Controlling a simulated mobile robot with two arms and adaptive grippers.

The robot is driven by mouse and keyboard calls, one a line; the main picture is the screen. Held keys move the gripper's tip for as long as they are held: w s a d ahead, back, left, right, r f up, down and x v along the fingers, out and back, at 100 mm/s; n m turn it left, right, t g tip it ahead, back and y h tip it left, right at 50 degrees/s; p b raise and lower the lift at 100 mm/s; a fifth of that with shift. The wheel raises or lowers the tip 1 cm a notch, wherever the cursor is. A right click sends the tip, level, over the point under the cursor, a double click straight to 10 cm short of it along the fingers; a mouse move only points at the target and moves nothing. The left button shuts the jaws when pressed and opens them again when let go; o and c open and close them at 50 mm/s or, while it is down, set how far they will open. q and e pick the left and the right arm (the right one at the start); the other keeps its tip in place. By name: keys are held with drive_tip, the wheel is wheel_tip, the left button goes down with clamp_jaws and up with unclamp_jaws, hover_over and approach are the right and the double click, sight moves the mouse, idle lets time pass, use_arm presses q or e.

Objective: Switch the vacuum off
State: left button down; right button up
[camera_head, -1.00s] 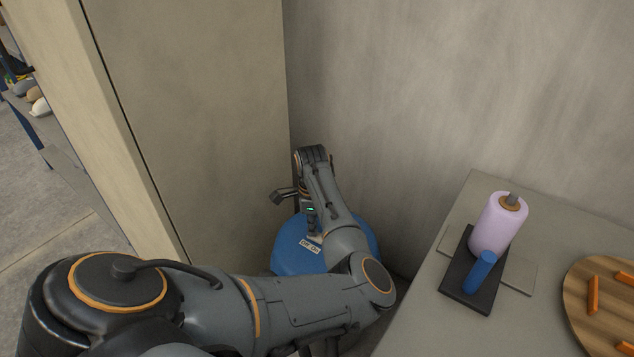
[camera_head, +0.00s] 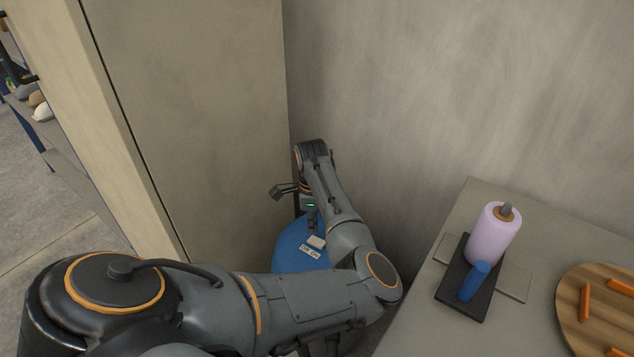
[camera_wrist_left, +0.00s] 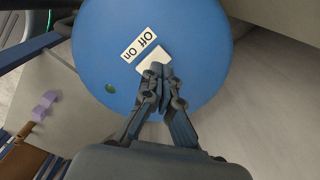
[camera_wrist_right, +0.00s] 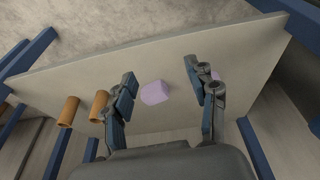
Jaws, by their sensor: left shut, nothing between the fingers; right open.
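The blue round vacuum (camera_head: 290,250) stands in the corner between cabinet and wall, partly hidden by my left arm. On its top are a white switch (camera_head: 317,242) and an "Off On" label (camera_head: 310,252). The left wrist view shows the vacuum top (camera_wrist_left: 195,30), the label (camera_wrist_left: 139,45) and the switch (camera_wrist_left: 153,58). My left gripper (camera_wrist_left: 160,72) is shut and empty, its tips over the switch; I cannot tell whether they touch it. In the head view my left gripper (camera_head: 312,225) points down above the switch. My right gripper (camera_wrist_right: 160,85) is open and empty above a table.
A grey table (camera_head: 410,320) at right holds a lilac roll on a stand (camera_head: 494,235), a blue-handled tool (camera_head: 474,281) and a round wooden board (camera_head: 570,300). The right wrist view shows a lilac block (camera_wrist_right: 154,92) between the fingers, not gripped. Cabinet and wall hem in the vacuum.

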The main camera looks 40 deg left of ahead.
sight(313, 239)
use_arm(q)
drive_tip(key=shift+r+p, duration=0.4)
drive_tip(key=shift+r, duration=0.3)
drive_tip(key=shift+r+p, duration=0.55)
drive_tip(key=shift+r, duration=0.4)
use_arm(e)
wheel_tip(313, 239, down, 6)
drive_tip(key=s, duration=0.1)
drive_tip(key=shift+s+f, duration=0.2)
drive_tip(key=shift+f, duration=0.05)
